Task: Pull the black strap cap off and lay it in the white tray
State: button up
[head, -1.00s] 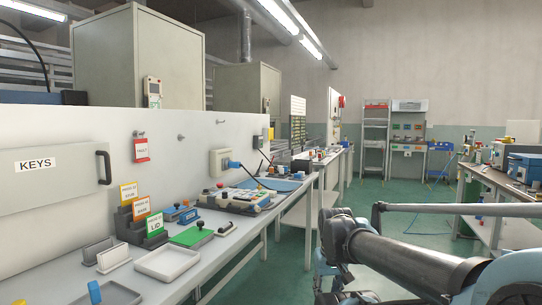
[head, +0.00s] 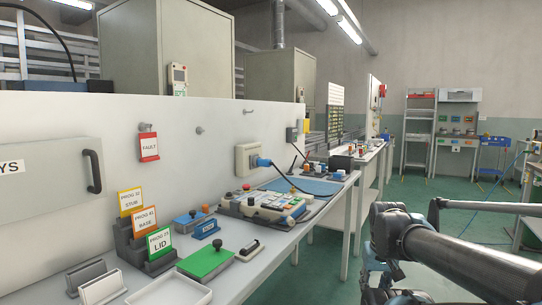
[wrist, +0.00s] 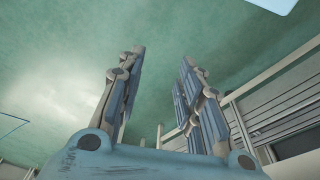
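A shallow white tray (head: 172,291) lies on the near part of the bench, cut by the lower picture edge in the head view. I cannot surely pick out the black strap cap. A small dark-topped piece (head: 249,249) lies beside the green block, and a grey socket with a blue plug (head: 262,162) is on the wall panel; neither is clearly the cap. My gripper (wrist: 162,58) is open in the wrist view, with nothing between its fingers. It is away from the bench, facing green floor. In the head view my arm is at the right and the fingers cannot be made out.
The green block (head: 206,262), the program cards (head: 145,228) and a control box (head: 265,206) with buttons crowd the bench (head: 300,236). Upright grey plates (head: 98,284) stand left of the tray. Green floor (head: 325,275) is open right of the bench. Shelves stand far back.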

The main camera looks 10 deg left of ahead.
jog(key=shift+o, duration=1.4)
jog(key=shift+s+r, duration=0.15)
jog(key=w+a+r+n+y, duration=0.1)
jog(key=w+a+r+n, duration=0.15)
jog(key=r, duration=0.35)
jog(key=w+a+r+n, duration=0.2)
jog(key=w+a+r, duration=0.1)
jog(key=w+r, duration=0.15)
notch_tip(320, 180, up, 23)
jog(key=n+g+y, duration=0.3)
jog(key=n, duration=1.3)
send_over(251, 201)
jog(key=w+d, duration=0.3)
jog(key=d, duration=0.4)
jog(key=x, duration=1.1)
jog(key=a+x, duration=0.1)
jog(key=x, duration=0.4)
jog(key=shift+s+f, duration=0.15)
jog(key=shift+f, duration=0.05)
